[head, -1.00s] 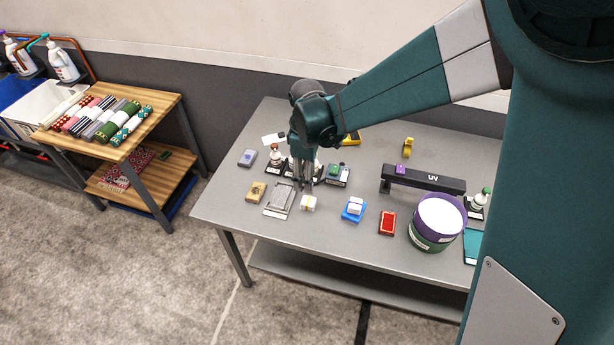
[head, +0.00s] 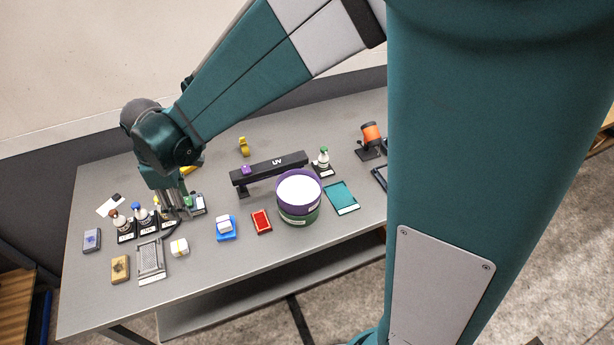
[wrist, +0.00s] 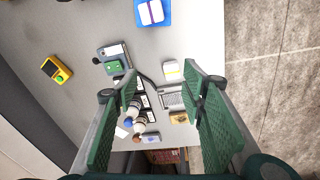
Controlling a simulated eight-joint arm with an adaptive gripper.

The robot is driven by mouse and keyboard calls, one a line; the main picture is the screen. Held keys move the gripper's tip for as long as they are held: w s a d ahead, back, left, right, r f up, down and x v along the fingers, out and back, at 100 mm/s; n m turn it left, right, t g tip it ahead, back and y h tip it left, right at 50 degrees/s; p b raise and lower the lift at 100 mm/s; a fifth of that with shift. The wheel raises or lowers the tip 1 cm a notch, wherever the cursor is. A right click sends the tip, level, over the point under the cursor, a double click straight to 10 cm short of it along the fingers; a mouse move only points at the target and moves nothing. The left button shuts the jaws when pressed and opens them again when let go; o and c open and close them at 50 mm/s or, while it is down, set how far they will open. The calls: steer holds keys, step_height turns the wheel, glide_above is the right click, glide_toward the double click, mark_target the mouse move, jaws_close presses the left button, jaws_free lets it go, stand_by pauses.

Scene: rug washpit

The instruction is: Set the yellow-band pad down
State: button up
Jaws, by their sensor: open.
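The yellow-band pad (head: 180,247), a small white block with a yellow band, rests on the grey table just right of a ribbed grey tray (head: 151,260). In the wrist view the pad (wrist: 172,70) shows beyond and between my fingers, clear of both. My gripper (head: 178,210) is open and empty, above the table and behind the pad. Its two green fingers (wrist: 160,90) are spread wide in the wrist view. A white pad on a blue base (head: 225,227) stands to the right of the yellow-band pad.
Small bottles (head: 143,216) on black stands are close to my gripper's left. A tan block (head: 121,269) and a grey-blue block (head: 92,240) lie at the left. A red tray (head: 261,221), a purple tub (head: 299,190) and a black UV bar (head: 270,170) stand to the right.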

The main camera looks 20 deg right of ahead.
steer(key=s+d+r+m+t, duration=0.1)
steer(key=s+d+r+m, duration=0.25)
steer(key=d, duration=0.45)
steer(key=s+d+r+m+t, duration=0.25)
steer(key=d+r, duration=0.25)
steer(key=d, duration=0.4)
steer(key=s+d+r+m+t, duration=0.1)
steer(key=s+d+r+m, duration=0.3)
steer(key=d, duration=0.4)
steer(key=s+d+m+t, duration=0.1)
steer(key=s+d+m, duration=0.4)
steer(key=s+d, duration=0.2)
steer(key=shift+s+d+r+t+h, duration=0.2)
steer(key=shift+d+r+t+h, duration=0.1)
steer(key=shift+d+t, duration=0.05)
steer(key=shift+f, duration=0.1)
step_height(320, 180, down, 4)
steer(key=b, duration=0.4)
